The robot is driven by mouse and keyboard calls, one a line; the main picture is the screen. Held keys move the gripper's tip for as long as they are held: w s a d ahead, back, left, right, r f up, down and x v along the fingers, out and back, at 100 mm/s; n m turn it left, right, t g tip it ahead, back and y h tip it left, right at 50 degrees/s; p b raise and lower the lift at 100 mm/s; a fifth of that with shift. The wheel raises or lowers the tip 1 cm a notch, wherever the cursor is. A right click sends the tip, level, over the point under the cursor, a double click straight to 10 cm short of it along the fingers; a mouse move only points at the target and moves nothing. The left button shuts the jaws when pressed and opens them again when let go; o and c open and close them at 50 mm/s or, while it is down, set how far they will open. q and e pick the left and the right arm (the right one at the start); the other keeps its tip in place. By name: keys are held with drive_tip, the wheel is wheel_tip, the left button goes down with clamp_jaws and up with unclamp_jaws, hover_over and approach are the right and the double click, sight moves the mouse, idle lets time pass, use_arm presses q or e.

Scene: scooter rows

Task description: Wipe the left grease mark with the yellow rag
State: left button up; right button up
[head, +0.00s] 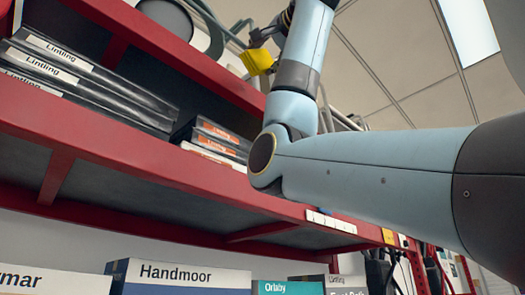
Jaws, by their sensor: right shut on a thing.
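The yellow rag (257,61) shows in the head view as a small folded yellow piece in front of the red shelf, left of my upright forearm. My right gripper (260,42) is shut on it; the fingers are small and dark here and partly hidden by my arm. My right arm comes in from the right and bends upward across the middle of the view. I do not see my left gripper. No grease mark can be made out in this view.
A red shelf unit (150,158) runs across the view. Black cases labelled Linting (85,75) and a smaller stack (210,140) lie on it. Boxes labelled Handmoor (180,275) and Orlaby (285,287) stand below. Cables hang at the lower right.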

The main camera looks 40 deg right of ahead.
idle(0.3)
drive_tip(key=w+p, duration=0.1)
drive_tip(key=w, duration=0.5)
drive_tip(key=shift+w+a+p, duration=0.25)
drive_tip(key=shift+w+p, duration=0.15)
drive_tip(key=shift+w+a+p, duration=0.1)
drive_tip(key=shift+w+p, duration=0.35)
drive_tip(key=shift+w, duration=0.65)
idle(0.4)
drive_tip(key=shift+d, duration=2.05)
drive_tip(key=shift+w, duration=0.15)
drive_tip(key=shift+a, duration=2.05)
